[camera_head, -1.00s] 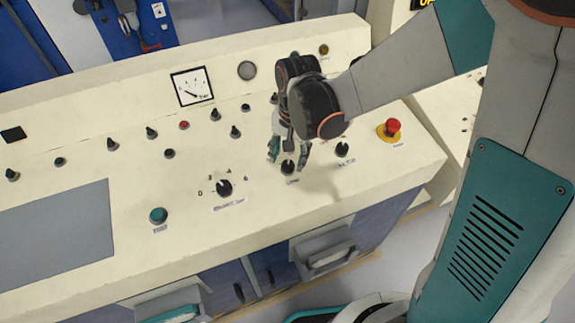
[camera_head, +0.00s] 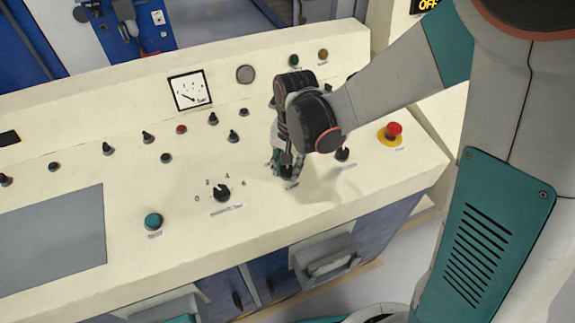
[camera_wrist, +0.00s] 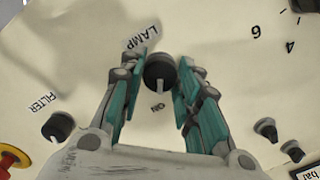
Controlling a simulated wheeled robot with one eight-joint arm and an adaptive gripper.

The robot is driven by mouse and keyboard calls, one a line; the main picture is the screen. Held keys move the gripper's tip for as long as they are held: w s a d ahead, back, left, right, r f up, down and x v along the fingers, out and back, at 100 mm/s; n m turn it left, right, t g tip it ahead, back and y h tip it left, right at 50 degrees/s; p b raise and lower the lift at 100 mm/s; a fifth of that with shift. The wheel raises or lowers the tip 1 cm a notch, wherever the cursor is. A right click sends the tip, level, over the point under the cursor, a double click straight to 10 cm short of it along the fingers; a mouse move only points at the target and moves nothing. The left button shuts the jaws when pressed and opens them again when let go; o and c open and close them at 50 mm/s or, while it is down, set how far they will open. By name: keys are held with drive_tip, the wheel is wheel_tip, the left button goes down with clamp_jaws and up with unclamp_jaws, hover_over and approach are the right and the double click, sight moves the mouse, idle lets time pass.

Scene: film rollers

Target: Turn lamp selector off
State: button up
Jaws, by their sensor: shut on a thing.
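The lamp selector (camera_wrist: 160,73) is a round black knob with a pale pointer line, beside a "LAMP" label in the wrist view. Its pointer is directed toward the "ON" mark. My gripper (camera_wrist: 161,76) has its teal-padded fingers on both sides of this knob, shut on it. In the head view my gripper (camera_head: 287,168) reaches down to the panel at the lamp selector, and its fingers mostly hide the knob.
The filter knob (camera_wrist: 58,126) is close by; it also shows in the head view (camera_head: 342,154). A red emergency button (camera_head: 393,130) is to the right. A numbered rotary knob (camera_head: 222,193) is to the left, with several small switches behind.

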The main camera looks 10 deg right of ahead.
drive_tip(key=shift+n, duration=0.4)
drive_tip(key=n, duration=0.5)
drive_tip(key=shift+n+h, duration=0.3)
drive_tip(key=shift+n, duration=0.1)
drive_tip(key=n, duration=0.5)
drive_tip(key=shift+n, duration=0.3)
drive_tip(key=o, duration=1.1)
drive_tip(key=shift+c, duration=0.2)
